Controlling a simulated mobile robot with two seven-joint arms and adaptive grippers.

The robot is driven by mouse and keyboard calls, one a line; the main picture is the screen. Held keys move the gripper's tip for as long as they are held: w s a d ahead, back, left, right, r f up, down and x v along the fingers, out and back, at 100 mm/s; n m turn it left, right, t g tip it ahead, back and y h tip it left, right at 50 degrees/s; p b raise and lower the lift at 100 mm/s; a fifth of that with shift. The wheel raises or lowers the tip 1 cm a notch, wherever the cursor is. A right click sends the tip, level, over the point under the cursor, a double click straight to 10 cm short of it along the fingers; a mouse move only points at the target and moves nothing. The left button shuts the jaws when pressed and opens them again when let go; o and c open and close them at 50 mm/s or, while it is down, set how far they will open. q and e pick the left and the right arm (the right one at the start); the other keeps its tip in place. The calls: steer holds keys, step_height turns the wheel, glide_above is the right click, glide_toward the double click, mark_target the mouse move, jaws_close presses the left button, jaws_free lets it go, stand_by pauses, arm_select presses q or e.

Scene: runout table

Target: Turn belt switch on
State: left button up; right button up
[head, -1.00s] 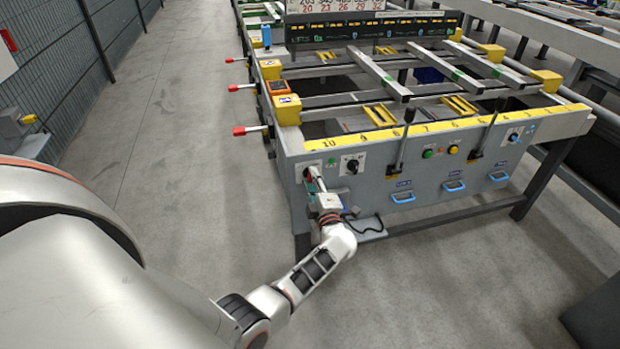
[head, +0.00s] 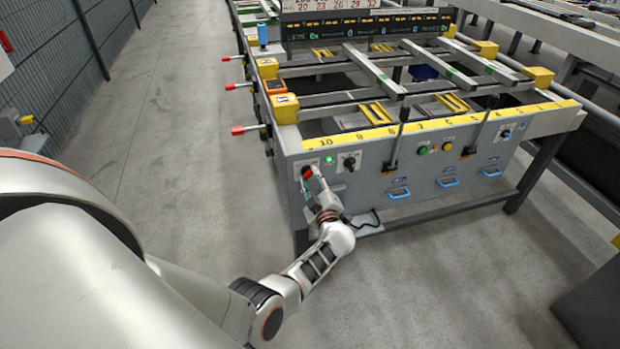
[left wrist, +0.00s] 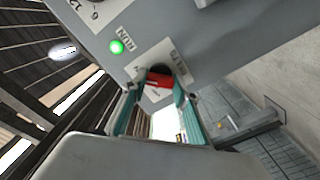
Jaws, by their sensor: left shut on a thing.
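The belt switch (head: 307,171) is a red handle at the left end of the grey front panel. In the left wrist view the red handle (left wrist: 158,80) sits on a dark round base beside a partly hidden label. My left gripper (head: 312,178) is at the panel, its teal fingers on either side of the handle and shut on it. A green lamp (head: 329,159) beside the switch is lit; in the left wrist view the lamp (left wrist: 116,46) is marked RUN. My right gripper is in neither view.
A black selector knob (head: 349,162) is right of the lamp. Black levers (head: 398,135), push buttons (head: 422,150) and blue handles (head: 399,193) are further right. Red-tipped levers (head: 237,130) stick out on the left side. The floor on the left is clear.

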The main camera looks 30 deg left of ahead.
arm_select(q)
steer(key=shift+c, duration=0.2)
steer(key=o, duration=1.1)
steer(key=shift+f+v, duration=0.1)
steer(key=shift+v, duration=2)
steer(key=shift+f+v, duration=0.15)
steer(key=shift+v, duration=1.95)
steer(key=shift+s+a, duration=0.1)
steer(key=shift+a, duration=0.1)
steer(key=x, duration=0.7)
steer(key=shift+w+r, duration=0.3)
steer(key=shift+w, duration=0.15)
steer(key=shift+w+a, duration=0.15)
steer(key=shift+a, duration=0.1)
steer(key=shift+a+f, duration=0.1)
